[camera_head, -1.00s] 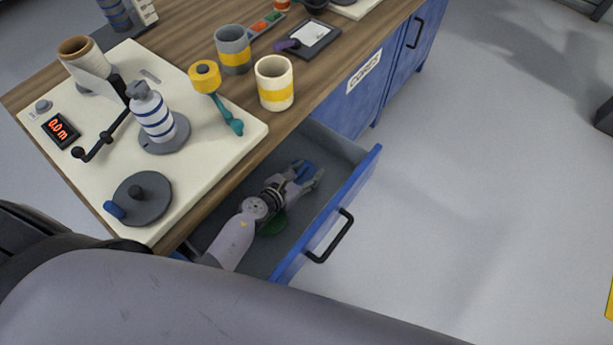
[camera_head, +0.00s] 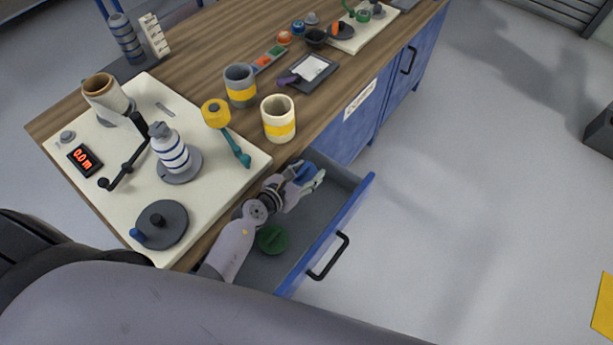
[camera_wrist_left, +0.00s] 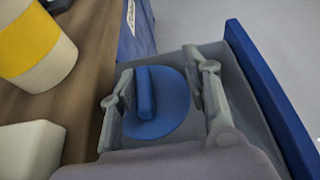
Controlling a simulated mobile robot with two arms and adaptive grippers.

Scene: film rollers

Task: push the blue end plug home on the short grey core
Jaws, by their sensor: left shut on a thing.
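The blue end plug (camera_head: 304,173) is a round disc with a raised bar grip. My left gripper (camera_head: 309,178) is shut on it, above the open drawer. In the left wrist view the plug (camera_wrist_left: 172,108) sits between the two fingers, bar side facing the camera. The short grey core (camera_head: 239,88) with a yellow band stands upright on the bench, up and left of the gripper and apart from it. Its top opening faces up. My right gripper is not in view.
A cream core (camera_head: 278,122) with a yellow band stands between the gripper and the grey core, near the bench edge. A green plug (camera_head: 273,239) lies in the drawer (camera_head: 352,222). A winding board (camera_head: 210,210) with a teal-handled tool is at left.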

